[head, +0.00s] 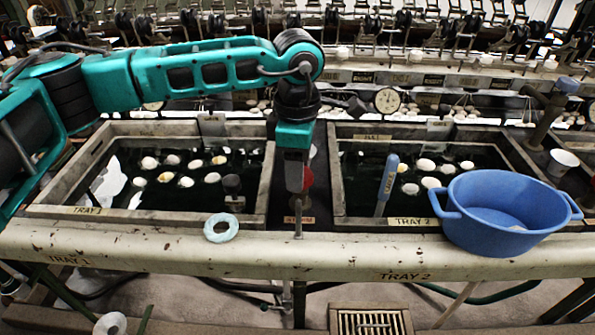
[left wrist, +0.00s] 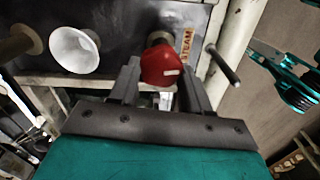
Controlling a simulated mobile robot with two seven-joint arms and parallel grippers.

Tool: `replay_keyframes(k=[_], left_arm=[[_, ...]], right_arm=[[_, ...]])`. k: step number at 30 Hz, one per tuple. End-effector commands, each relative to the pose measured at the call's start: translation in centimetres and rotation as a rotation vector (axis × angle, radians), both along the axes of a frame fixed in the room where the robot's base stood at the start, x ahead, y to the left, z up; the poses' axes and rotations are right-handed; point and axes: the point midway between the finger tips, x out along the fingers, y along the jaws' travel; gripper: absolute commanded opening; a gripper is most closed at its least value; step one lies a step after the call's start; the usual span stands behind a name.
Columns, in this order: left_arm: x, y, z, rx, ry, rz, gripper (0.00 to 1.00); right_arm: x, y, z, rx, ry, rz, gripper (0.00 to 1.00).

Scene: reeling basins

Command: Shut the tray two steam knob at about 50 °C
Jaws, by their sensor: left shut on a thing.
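The red steam knob (left wrist: 161,66) is between the two fingers of my left gripper (left wrist: 153,88) in the left wrist view. A short pale mark shows on its face. The gripper is shut on it. A STEAM label (left wrist: 187,44) is beside the knob. In the head view, my left gripper (head: 296,190) points down over the panel between the trays, and a sliver of the red knob (head: 308,177) shows beside it. Tray two (head: 345,218) lies to the right. A round dial (head: 387,100) stands behind it; its reading is too small to tell. My right gripper is not seen.
A blue basin (head: 510,205) sits over tray two's front right corner. A blue-handled tool (head: 388,178) leans in tray two. A pale ring (head: 221,228) lies at tray one's front edge. A white funnel (left wrist: 75,50) and a dark rod (left wrist: 222,65) flank the knob.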

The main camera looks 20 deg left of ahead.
Motion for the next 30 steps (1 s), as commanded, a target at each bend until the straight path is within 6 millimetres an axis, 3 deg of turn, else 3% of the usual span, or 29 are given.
replay_keyframes(k=[10, 26, 27, 30], left_arm=[[0.14, 0.02, 0.02, -0.001, -0.002, -0.136, 0.17], [0.14, 0.0, 0.1, 0.0, -0.002, -0.163, 0.17], [0.14, 0.0, 0.1, 0.0, -0.002, -0.163, 0.49], [0.13, 0.0, 0.09, 0.0, -0.002, -0.162, 0.59]], right_arm=[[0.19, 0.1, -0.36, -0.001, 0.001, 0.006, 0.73], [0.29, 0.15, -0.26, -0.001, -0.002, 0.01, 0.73], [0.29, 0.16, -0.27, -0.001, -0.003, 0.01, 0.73], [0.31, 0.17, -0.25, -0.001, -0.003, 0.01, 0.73]])
